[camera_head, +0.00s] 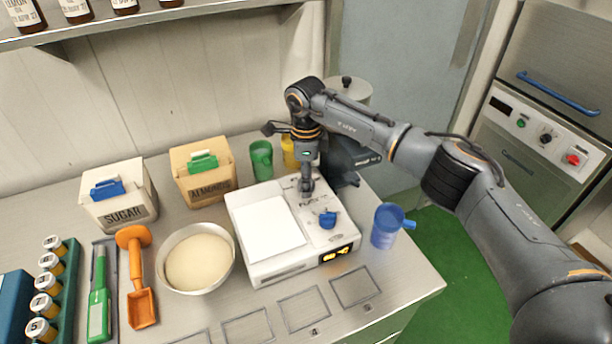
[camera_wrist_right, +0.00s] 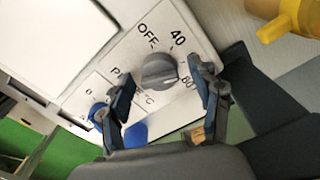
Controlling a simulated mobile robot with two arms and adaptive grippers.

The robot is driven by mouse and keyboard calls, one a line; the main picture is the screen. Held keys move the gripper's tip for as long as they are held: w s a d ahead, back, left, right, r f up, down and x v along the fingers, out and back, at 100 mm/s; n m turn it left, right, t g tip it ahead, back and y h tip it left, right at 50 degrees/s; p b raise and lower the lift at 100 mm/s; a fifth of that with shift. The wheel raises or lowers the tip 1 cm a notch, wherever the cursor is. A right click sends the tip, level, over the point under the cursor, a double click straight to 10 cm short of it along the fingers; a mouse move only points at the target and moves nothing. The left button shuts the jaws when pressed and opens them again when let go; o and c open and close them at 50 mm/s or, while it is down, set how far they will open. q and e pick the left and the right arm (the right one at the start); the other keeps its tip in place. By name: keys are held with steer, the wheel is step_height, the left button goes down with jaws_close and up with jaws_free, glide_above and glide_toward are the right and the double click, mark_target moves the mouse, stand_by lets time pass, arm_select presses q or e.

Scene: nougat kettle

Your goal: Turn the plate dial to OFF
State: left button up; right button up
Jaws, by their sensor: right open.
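The white hot plate unit (camera_head: 262,262) sits on the metal bench with a pale square top. Its grey plate dial (camera_wrist_right: 158,73) shows in the right wrist view, with OFF, 40 and 80 printed around it. I cannot tell for sure which mark it points to. My right gripper (camera_head: 306,188) hangs down over the unit's control panel. In the wrist view its fingers (camera_wrist_right: 161,84) are apart, one on each side of the dial in the picture, without visible contact. In the head view the gripper hides the dial. My left gripper is not in view.
A blue knob (camera_head: 327,219) sits on the same panel, close to the right gripper. A blue jug (camera_head: 386,227) stands to the right, a green cup (camera_head: 261,159) behind, and a bowl of cream-coloured contents (camera_head: 199,262) to the left. Outlined squares mark the bench front.

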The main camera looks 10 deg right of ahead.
steer(key=c, duration=1.1)
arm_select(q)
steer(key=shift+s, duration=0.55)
arm_select(e)
steer(key=shift+c, duration=0.2)
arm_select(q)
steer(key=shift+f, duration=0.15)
